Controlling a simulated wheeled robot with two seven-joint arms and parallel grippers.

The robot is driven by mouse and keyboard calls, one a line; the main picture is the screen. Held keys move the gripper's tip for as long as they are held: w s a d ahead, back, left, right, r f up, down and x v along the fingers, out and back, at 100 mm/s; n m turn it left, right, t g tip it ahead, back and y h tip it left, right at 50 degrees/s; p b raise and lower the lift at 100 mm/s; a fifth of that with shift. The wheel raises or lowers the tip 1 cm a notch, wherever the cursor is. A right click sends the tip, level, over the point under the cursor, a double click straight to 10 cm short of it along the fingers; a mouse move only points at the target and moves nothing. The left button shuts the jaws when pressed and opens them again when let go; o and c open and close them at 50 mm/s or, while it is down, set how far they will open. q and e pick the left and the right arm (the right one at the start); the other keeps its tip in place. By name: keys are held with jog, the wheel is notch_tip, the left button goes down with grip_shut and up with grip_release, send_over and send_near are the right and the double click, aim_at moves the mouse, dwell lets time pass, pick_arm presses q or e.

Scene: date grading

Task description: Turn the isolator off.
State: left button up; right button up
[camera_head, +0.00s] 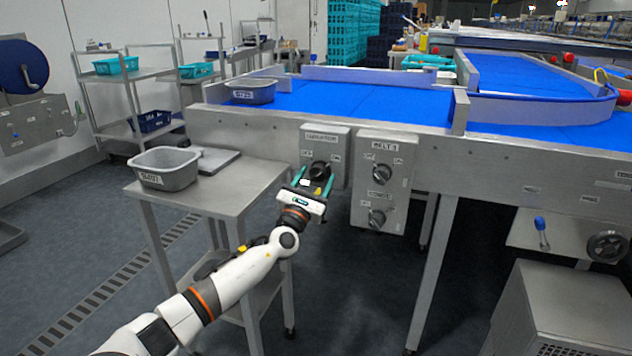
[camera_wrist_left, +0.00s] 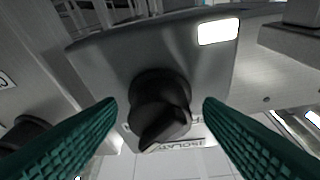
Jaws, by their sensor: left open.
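The isolator box (camera_head: 337,143) is a grey box labelled "ISOLATOR" on the front of the conveyor frame. Its black rotary knob (camera_head: 320,171) sits between OFF and ON marks. In the left wrist view the knob (camera_wrist_left: 160,108) is centred, with its bar tilted. My left gripper (camera_head: 312,182) is in front of the knob, with its two green fingers open on either side. The fingers look apart from the knob, and nothing is held. The box's lower part is partly hidden by the gripper. My right gripper is not in view.
A second control box (camera_head: 398,165) with two knobs hangs just right of the isolator. A steel table (camera_head: 235,190) with a grey bin (camera_head: 165,178) stands to the left. The blue conveyor belt (camera_head: 350,100) runs behind.

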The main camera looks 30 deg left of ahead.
pick_arm(q)
jog(key=shift+w+r, duration=0.1)
jog(key=shift+w, duration=0.15)
jog(key=c, duration=1)
